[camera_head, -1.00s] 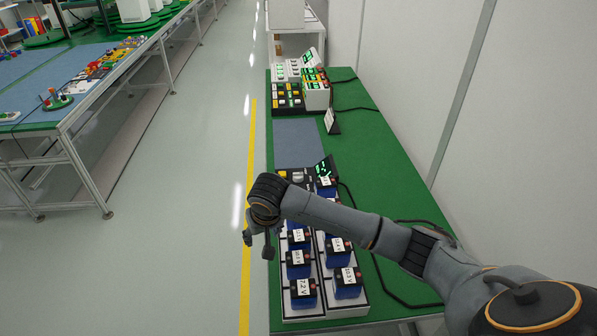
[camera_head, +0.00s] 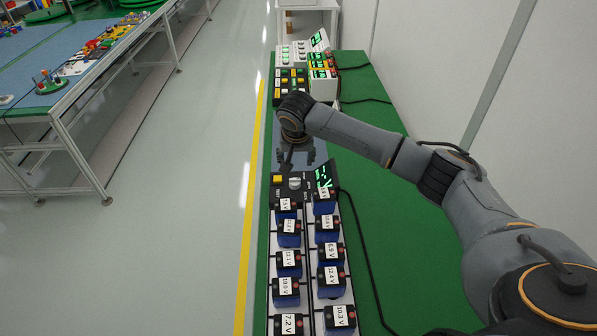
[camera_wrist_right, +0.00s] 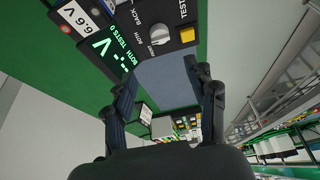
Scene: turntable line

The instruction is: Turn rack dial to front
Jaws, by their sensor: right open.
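The rack dial (camera_head: 295,184) is a light grey knob on the black panel at the far end of the battery rack. In the right wrist view the dial (camera_wrist_right: 159,33) sits near the top, between a lit display (camera_wrist_right: 110,50) and a yellow TEST button (camera_wrist_right: 188,37). The labels BOTH and BACK show around it, and the display reads BOTH and TESTS 0. My right gripper (camera_head: 288,162) is just beyond the panel in the head view. In the right wrist view its fingers (camera_wrist_right: 160,82) are spread, with nothing between them and apart from the dial. My left gripper is out of view.
Two rows of blue batteries with voltage labels (camera_head: 288,264) fill the rack nearer me. A blue-grey mat (camera_head: 318,152) lies beyond the panel on the green table (camera_head: 390,210). Further back stand button boxes (camera_head: 290,85). Black cables run along the right side.

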